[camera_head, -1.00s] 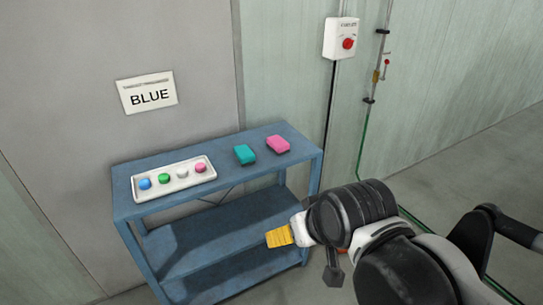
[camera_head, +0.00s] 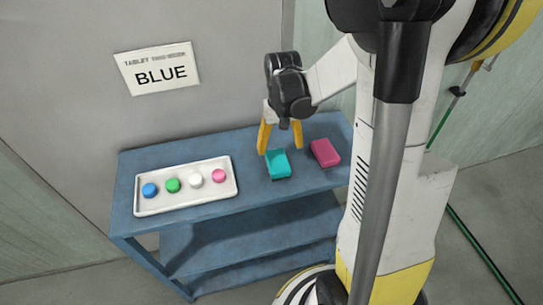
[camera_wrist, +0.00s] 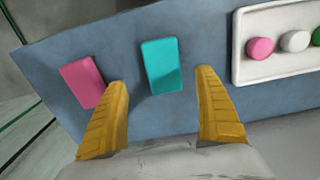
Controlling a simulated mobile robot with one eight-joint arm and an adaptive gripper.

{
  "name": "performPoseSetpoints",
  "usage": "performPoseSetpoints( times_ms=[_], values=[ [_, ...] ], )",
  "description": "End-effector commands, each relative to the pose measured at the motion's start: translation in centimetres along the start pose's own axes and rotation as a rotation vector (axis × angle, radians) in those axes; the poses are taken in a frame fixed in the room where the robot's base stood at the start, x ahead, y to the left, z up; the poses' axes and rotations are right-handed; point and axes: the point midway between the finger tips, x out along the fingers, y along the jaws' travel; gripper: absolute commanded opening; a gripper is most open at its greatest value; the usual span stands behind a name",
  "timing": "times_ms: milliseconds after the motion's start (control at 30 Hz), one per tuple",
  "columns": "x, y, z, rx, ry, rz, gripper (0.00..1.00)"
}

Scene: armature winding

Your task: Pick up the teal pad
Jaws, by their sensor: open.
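The teal pad (camera_head: 278,163) lies flat on the top of a blue cart, between the pink pad and the white tray. In the wrist view the teal pad (camera_wrist: 162,66) sits ahead of my fingers, in line with the gap between them. My gripper (camera_head: 281,149) is open, with yellow fingers pointing down at the pad's back edge. In the wrist view my gripper (camera_wrist: 163,82) is empty, with the left finger close to the pink pad's corner. I cannot tell how high the fingertips are above the pad.
The pink pad (camera_head: 325,153) lies right of the teal one on the blue cart (camera_head: 245,205). A white tray (camera_head: 186,205) with several coloured round pieces stands at left. A "BLUE" sign (camera_head: 157,81) hangs on the wall behind.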

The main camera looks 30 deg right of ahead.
Motion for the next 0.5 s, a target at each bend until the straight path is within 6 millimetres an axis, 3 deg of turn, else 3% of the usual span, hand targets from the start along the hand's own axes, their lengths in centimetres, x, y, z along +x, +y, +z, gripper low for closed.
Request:
performPoseSetpoints(
  times_ms=[100,367,500],
  values=[
    [2.2,-0.1,-0.1,-0.001,0.001,0.000,0.81],
    [4.0,-0.2,-0.1,-0.002,0.002,0.000,0.81],
    [6.2,-0.6,-0.2,-0.002,0.002,0.000,0.81]
  ],
)
